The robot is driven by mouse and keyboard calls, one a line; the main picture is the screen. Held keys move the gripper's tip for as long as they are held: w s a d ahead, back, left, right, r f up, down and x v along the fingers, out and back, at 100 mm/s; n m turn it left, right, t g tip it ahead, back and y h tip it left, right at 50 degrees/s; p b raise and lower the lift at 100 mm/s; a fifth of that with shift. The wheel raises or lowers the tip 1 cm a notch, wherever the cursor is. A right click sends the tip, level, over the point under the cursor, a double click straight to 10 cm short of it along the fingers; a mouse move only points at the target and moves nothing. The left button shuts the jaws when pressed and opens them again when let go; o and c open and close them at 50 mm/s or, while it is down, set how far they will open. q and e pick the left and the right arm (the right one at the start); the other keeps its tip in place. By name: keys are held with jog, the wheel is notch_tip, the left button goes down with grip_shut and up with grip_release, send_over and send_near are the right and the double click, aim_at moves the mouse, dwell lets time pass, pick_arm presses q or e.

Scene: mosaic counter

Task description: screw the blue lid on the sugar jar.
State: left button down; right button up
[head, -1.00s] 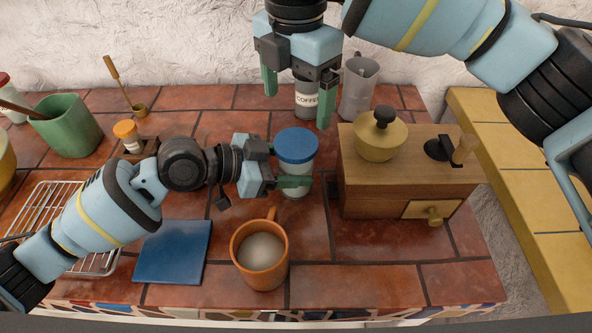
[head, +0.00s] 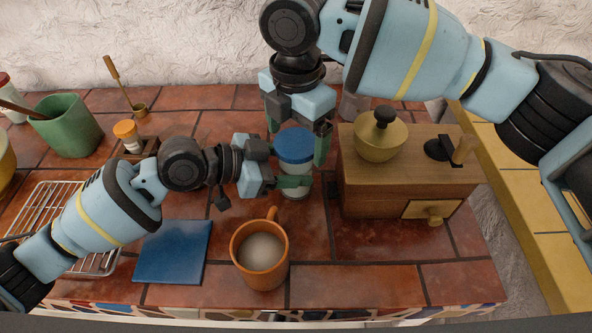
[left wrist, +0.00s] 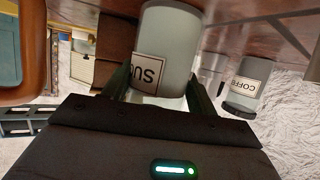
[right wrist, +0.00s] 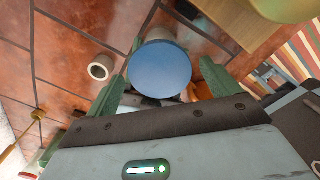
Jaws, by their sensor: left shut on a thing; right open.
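The sugar jar (head: 298,188) stands on the tiled counter with the blue lid (head: 296,146) on its top. How tightly the lid sits cannot be told. My left gripper (head: 288,168) is shut around the jar's body; in the left wrist view the jar (left wrist: 172,45) shows part of its "SUGAR" label between the fingers. My right gripper (head: 298,137) points down from above, open, with its fingers on either side of the lid. In the right wrist view the blue lid (right wrist: 160,70) lies between the two green fingers, with gaps beside it.
A wooden coffee grinder (head: 405,185) stands close on the right. An orange mug (head: 258,275) is in front, beside a blue tile (head: 173,252). A coffee jar (left wrist: 246,82) and a grey pitcher (head: 353,106) stand behind the sugar jar.

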jog(key=c, duration=1)
jog(key=m, duration=0.6)
jog(key=shift+m, duration=0.4)
jog(key=o, duration=1.1)
jog(key=shift+c, duration=0.2)
jog(key=shift+r, duration=2.25)
